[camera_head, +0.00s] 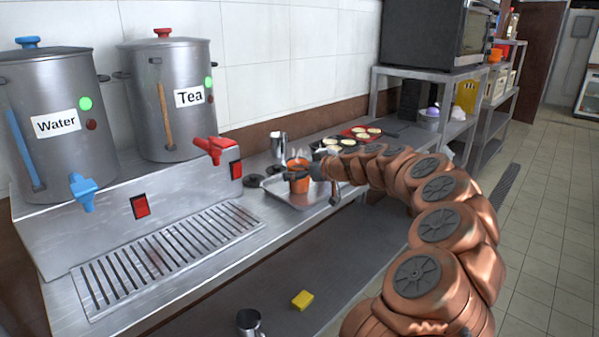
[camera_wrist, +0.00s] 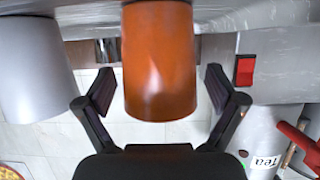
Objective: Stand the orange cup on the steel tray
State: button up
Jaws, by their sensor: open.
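The orange cup (camera_head: 298,178) appears upright over the back left part of the steel tray (camera_head: 318,200); its base looks to rest on the tray, though contact is hard to make out. My gripper (camera_head: 312,172) is at the cup's right side in the head view. In the wrist view, which looks upside down, the orange cup (camera_wrist: 158,65) is between the two spread fingers of my gripper (camera_wrist: 158,92). Gaps show on both sides of the cup, so the fingers do not grip it. The cup's base is cut off at that view's edge.
A steel vessel (camera_head: 278,147) stands behind the cup; a grey cylinder (camera_wrist: 32,70) is close beside it in the wrist view. The Tea urn (camera_head: 175,95) with red tap is left. A red tray with food (camera_head: 362,132) is further back. A yellow sponge (camera_head: 302,300) lies below.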

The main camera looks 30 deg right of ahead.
jog(key=shift+r, duration=0.1)
jog(key=shift+r+p, duration=0.15)
jog(key=shift+p, duration=0.25)
jog(key=b+v, duration=0.1)
jog(key=v, duration=1.1)
